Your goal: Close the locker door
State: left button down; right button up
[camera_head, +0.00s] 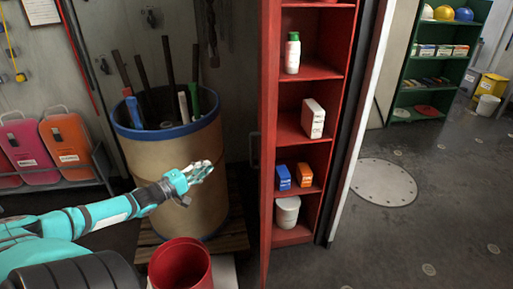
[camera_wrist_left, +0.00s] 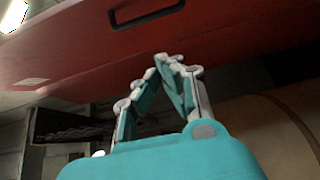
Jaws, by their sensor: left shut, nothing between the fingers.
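The red locker (camera_head: 308,68) stands in the middle of the head view with its shelves showing. Its red door (camera_head: 268,130) is open and seen nearly edge-on at the locker's left side. A handle shows on the door's left side. My left gripper (camera_head: 207,167) is shut and empty, left of the door and in front of the barrel. In the left wrist view the gripper (camera_wrist_left: 162,58) is below the red door panel (camera_wrist_left: 60,50), which has a dark-edged handle opening (camera_wrist_left: 145,12). I cannot tell whether the fingers touch the door. My right gripper is not in view.
A brown barrel (camera_head: 165,165) with a blue rim holds tools, on a wooden pallet (camera_head: 232,235). A red bucket (camera_head: 181,265) stands in front. The locker holds a bottle (camera_head: 292,53), boxes (camera_head: 313,118) and a white tub (camera_head: 287,211).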

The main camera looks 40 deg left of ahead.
pick_arm(q)
jog(key=w+d, duration=0.3)
jog(key=w, duration=0.9)
jog(key=shift+w+d+p, duration=0.2)
jog(key=shift+w+p, duration=0.15)
jog(key=shift+w, duration=0.05)
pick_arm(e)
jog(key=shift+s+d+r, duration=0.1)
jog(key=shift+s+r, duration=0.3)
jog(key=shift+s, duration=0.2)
pick_arm(q)
jog(key=shift+d, duration=0.1)
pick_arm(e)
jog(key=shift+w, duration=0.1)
